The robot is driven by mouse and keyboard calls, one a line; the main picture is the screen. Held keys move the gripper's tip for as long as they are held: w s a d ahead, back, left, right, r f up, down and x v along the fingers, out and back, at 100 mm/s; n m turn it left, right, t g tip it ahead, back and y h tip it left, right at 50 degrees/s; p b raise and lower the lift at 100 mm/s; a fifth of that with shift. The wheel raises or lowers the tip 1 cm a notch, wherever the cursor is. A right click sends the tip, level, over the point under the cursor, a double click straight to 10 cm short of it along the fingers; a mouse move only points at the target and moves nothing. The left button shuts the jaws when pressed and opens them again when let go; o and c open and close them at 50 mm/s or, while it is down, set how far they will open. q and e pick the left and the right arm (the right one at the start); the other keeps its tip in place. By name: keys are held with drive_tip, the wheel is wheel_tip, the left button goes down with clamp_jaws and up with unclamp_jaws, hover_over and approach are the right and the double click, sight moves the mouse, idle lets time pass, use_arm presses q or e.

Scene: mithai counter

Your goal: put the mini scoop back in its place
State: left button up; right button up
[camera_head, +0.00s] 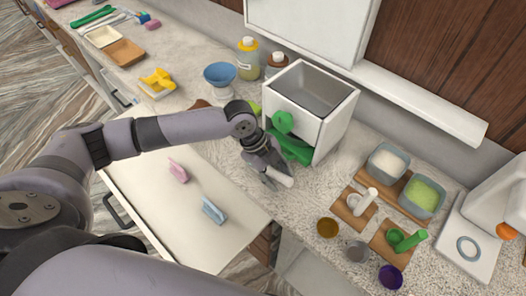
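My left gripper (275,174) reaches in from the left and points down over the counter, in front of the white box. A small white piece (285,181) shows at its fingertips; I cannot tell whether it is gripped or is the mini scoop. A white scoop (367,200) lies on a small wooden board (346,215) to the right. A green scoop (411,241) lies on another wooden board (389,255). A yellow scoop-like item (158,78) sits on a small tray at the far left. My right gripper is not in view.
A white open-topped box (335,122) with green parts stands behind the gripper. An open drawer (150,205) holds a pink item (178,171) and a blue item (213,211). Tubs of white (387,165) and green powder (424,196) and small round dishes crowd the right.

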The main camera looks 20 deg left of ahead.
sight(275, 173)
use_arm(q)
drive_tip(key=b+v, duration=0.2)
drive_tip(key=v, duration=0.1)
drive_tip(key=shift+w+a+r, duration=0.1)
drive_tip(key=shift+a+r, duration=0.15)
drive_tip(key=shift+a, duration=0.05)
drive_tip(key=b+v, duration=0.2)
drive_tip(key=v, duration=1.1)
drive_tip(key=shift+s+r, duration=0.25)
drive_tip(key=shift+r, duration=0.1)
drive_tip(key=shift+f, duration=0.1)
